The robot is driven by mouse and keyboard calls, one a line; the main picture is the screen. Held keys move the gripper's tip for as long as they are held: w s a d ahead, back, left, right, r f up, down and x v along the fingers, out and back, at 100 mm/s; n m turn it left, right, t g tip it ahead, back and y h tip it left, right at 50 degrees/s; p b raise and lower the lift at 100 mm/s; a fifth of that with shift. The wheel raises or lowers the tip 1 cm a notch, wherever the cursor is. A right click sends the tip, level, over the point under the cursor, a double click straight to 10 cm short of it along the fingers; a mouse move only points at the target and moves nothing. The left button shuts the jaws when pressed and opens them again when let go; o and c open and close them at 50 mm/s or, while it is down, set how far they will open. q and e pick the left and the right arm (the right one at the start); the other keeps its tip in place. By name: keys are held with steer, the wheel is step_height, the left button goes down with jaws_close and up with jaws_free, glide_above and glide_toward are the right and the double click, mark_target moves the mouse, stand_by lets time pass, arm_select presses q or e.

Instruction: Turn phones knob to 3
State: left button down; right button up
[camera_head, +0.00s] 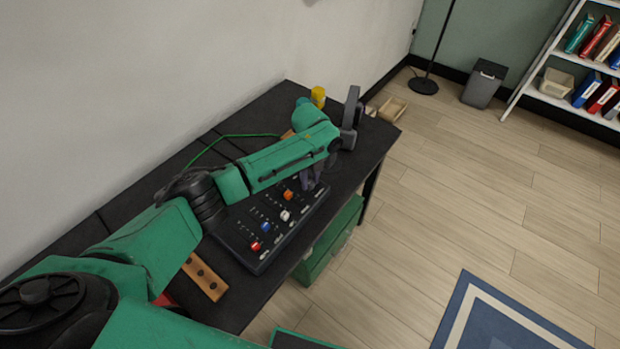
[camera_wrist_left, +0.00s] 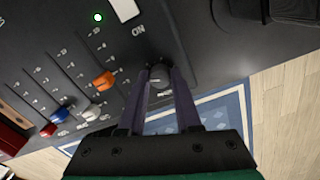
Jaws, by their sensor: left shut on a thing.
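A dark mixer panel (camera_head: 262,255) lies on the black table, with red, blue, white and orange slider caps. In the left wrist view the same panel (camera_wrist_left: 60,30) shows its lettering "ON", a green light and a white switch. My left gripper (camera_wrist_left: 159,72) points down at the panel, its two fingers closed around a dark round knob (camera_wrist_left: 160,75) near the panel's edge. The fingers hide the knob's sides, and I cannot read a pointer or numbers on it. In the head view my left gripper (camera_head: 311,183) is at the panel's far right end, partly hidden by my arm.
The orange slider cap (camera_wrist_left: 104,81) sits close to the left of the fingers. A wooden block with holes (camera_head: 205,277), a green cable (camera_head: 235,136) and a yellow item (camera_head: 318,96) are on the table. A green drawer unit (camera_head: 330,240) stands below the table's front edge.

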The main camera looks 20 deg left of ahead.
mark_target(310, 182)
arm_select(q)
steer(key=shift+r+m, duration=0.1)
steer(key=shift+m, duration=0.7)
steer(key=c, duration=0.6)
jaws_free()
step_height(310, 182, up, 14)
steer(key=b, duration=0.1)
steer(key=shift+r, duration=0.25)
